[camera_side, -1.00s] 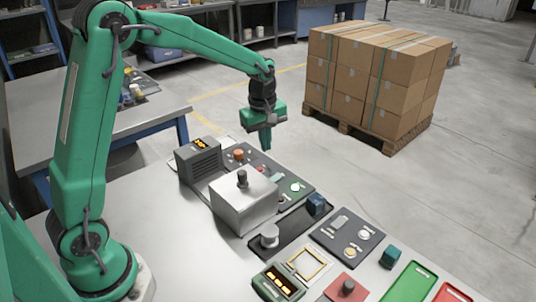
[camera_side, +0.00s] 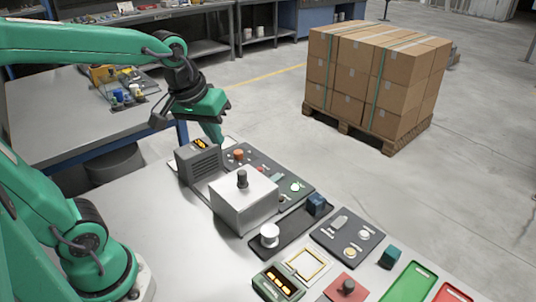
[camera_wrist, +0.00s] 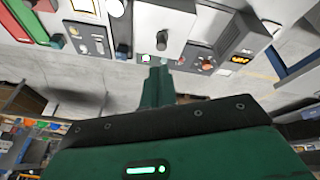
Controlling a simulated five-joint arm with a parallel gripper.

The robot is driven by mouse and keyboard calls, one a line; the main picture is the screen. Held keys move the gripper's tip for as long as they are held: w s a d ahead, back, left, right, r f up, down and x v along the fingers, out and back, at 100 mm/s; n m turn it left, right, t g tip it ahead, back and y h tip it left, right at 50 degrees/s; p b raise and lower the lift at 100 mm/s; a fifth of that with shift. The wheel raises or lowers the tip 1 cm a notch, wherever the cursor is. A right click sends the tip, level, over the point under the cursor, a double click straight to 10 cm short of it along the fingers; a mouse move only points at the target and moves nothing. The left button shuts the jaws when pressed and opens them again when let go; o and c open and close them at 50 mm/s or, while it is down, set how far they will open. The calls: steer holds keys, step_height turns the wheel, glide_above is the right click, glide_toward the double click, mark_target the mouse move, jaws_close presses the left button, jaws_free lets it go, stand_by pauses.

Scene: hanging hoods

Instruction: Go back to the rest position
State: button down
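My gripper (camera_side: 216,129) hangs in the air above the far left part of the bench, close to the grey box with the lit orange display (camera_side: 199,158) and pointing down. In the wrist view my gripper (camera_wrist: 161,72) shows its green fingers close together, with nothing seen between them. A silver hood with a black knob (camera_side: 243,200) stands on the bench to the right of and nearer than the gripper, apart from it. The hood also shows in the wrist view (camera_wrist: 165,22). What lies under the hood is hidden.
A second table (camera_side: 60,140) stands behind left. Stacked boxes (camera_side: 375,75) stand on a pallet.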

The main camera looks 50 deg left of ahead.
steer(key=s+m+t, duration=0.1)
steer(key=s+m, duration=0.3)
steer(key=s, duration=0.3)
steer(key=shift+s+d+f+m, duration=0.35)
steer(key=shift+d+f+m, duration=0.05)
stand_by(0.7)
